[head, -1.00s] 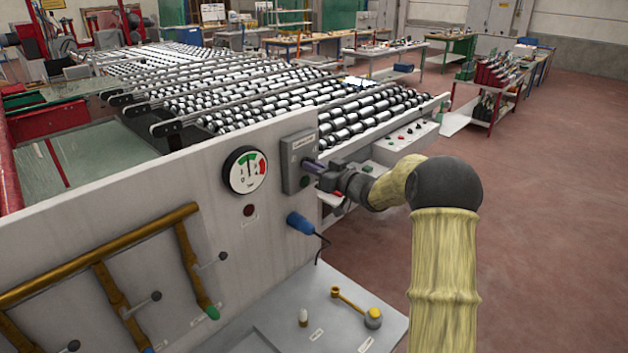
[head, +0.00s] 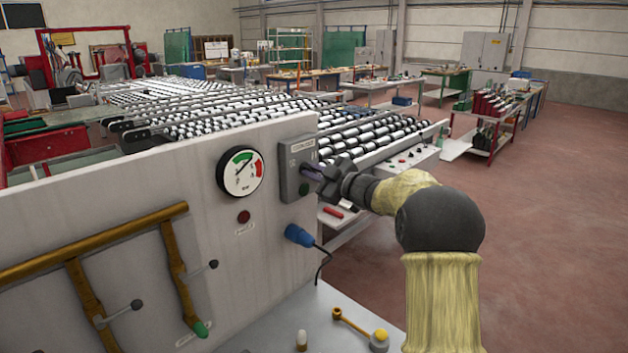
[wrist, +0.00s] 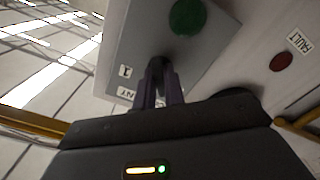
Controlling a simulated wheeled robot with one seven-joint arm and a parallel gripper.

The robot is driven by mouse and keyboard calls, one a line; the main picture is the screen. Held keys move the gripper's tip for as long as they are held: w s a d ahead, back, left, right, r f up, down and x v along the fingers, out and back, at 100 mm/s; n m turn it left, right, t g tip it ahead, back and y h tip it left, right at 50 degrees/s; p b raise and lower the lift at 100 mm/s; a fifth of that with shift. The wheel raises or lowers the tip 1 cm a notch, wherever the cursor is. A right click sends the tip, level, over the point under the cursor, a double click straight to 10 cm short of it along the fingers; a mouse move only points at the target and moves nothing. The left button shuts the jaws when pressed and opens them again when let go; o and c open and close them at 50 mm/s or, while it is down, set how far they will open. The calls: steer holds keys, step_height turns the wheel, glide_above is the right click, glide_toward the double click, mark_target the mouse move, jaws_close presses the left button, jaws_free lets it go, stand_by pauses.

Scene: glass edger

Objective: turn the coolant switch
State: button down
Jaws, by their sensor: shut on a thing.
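The coolant switch is a grey box (head: 296,160) at the right end of the upright grey panel, with a label plate on top. Its knob is hidden between my fingers, so I cannot tell its angle. My gripper (head: 312,171) reaches in from the right and is shut on the knob. In the wrist view my dark fingers (wrist: 160,88) meet at the face of the box (wrist: 150,40). A green round button or lamp (wrist: 187,17) and a mark like "I" show there beside them.
A pressure gauge (head: 240,172) and a dark red lamp (head: 243,217) sit left of the switch. A blue plug (head: 298,236) with a cable is below. Brass pipes with levers (head: 130,240) cross the panel's left. A roller conveyor (head: 370,138) stands behind; open floor lies right.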

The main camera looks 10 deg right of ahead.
stand_by(0.3)
steer(key=c, duration=1.5)
jaws_free()
steer(key=shift+d, duration=0.1)
steer(key=b+v, duration=0.4)
steer(key=v, duration=1.3)
steer(key=shift+s+b, duration=0.15)
steer(key=shift+b, duration=0.15)
